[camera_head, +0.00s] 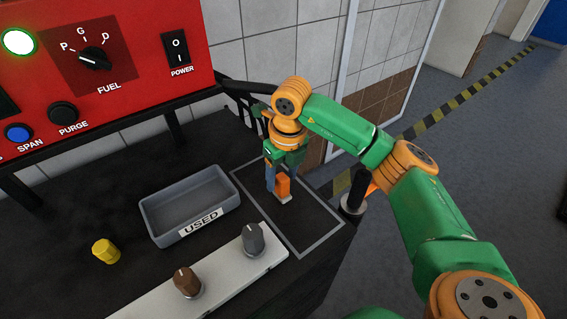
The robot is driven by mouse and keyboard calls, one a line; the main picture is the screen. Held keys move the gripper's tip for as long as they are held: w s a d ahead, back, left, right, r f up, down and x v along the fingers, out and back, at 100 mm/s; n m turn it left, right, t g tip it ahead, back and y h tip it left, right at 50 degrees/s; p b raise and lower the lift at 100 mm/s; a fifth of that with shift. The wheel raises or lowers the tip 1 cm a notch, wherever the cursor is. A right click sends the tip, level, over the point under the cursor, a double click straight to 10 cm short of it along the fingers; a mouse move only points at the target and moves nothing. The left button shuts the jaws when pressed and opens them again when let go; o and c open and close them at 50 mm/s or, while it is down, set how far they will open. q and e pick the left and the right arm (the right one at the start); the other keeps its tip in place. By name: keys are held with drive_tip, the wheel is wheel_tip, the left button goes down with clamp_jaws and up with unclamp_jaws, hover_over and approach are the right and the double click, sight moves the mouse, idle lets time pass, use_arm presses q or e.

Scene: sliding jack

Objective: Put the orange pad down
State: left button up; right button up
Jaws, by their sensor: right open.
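The orange pad, seen as a small upright orange block (283,187), is at the outlined dark rectangle (322,221) on the black bench, with a pale piece at its lower end. My right gripper (277,182) points down from above and is open, its fingers right at the orange block. The view is too small to tell whether a finger touches it or whether its base rests fully on the bench. The gripper hides part of the block's upper end. My left gripper is not in view.
A grey tray labelled USED (188,208) stands left of the rectangle. A yellow knob (105,251) lies on the bench. A white strip with brown (187,281) and grey (253,240) knobs runs in front. A black post (355,192) stands at the right edge. A red panel (140,50) overhangs the back.

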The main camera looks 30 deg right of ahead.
sight(286, 181)
wheel_tip(286, 181, up, 11)
drive_tip(key=s+p, duration=0.1)
drive_tip(key=shift+s, duration=0.2)
drive_tip(key=shift+d+f, duration=0.1)
drive_tip(key=shift+f, duration=0.05)
